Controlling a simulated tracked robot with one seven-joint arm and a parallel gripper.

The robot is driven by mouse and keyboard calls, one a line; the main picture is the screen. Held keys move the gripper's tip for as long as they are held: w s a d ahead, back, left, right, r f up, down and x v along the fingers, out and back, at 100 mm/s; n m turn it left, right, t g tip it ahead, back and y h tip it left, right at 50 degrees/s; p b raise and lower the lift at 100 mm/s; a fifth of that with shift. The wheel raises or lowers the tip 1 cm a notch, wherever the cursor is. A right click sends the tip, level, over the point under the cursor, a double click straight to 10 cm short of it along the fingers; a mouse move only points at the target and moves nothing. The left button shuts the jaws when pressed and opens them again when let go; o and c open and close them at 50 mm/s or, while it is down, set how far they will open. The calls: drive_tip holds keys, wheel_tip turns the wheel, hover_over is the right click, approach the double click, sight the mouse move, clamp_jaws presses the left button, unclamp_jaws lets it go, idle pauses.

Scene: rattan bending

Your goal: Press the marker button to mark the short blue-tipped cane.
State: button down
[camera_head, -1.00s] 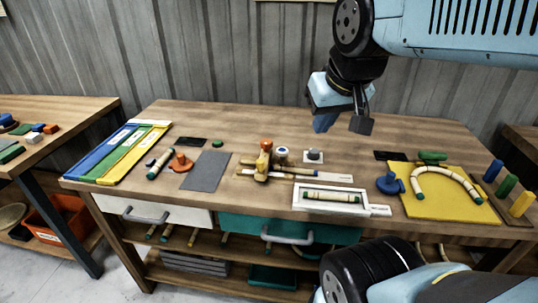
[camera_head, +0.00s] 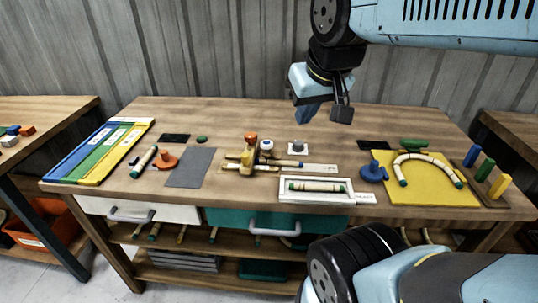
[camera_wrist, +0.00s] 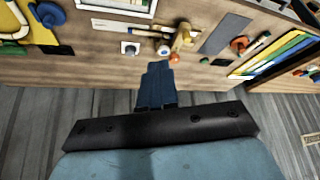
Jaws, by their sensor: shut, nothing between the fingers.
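The short blue-tipped cane (camera_head: 285,163) lies across the wooden jig with the orange knob (camera_head: 249,140), its blue end to the right. A small white plate with a grey button (camera_head: 298,147) sits just behind that end; I take it as the marker button. It also shows in the wrist view (camera_wrist: 130,48). My gripper (camera_head: 307,118) is shut and empty, pointing down above the back part of the bench, apart from the button. In the wrist view its blue fingers (camera_wrist: 157,72) are together, with the jig and button beyond the tips.
A white framed tray (camera_head: 317,198) holds a green-tipped cane in front. A yellow board (camera_head: 425,195) with a bent cane lies right, beside a blue knob (camera_head: 374,172). A grey mat (camera_head: 191,168) and an orange knob piece (camera_head: 164,161) lie left. The rear bench top is mostly clear.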

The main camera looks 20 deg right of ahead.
drive_tip(key=m+g, duration=0.5)
drive_tip(key=g, duration=0.1)
hover_over(267, 142)
drive_tip(key=shift+s+a+f, duration=0.1)
drive_tip(key=shift+f, duration=2.55)
wheel_tip(267, 142, down, 14)
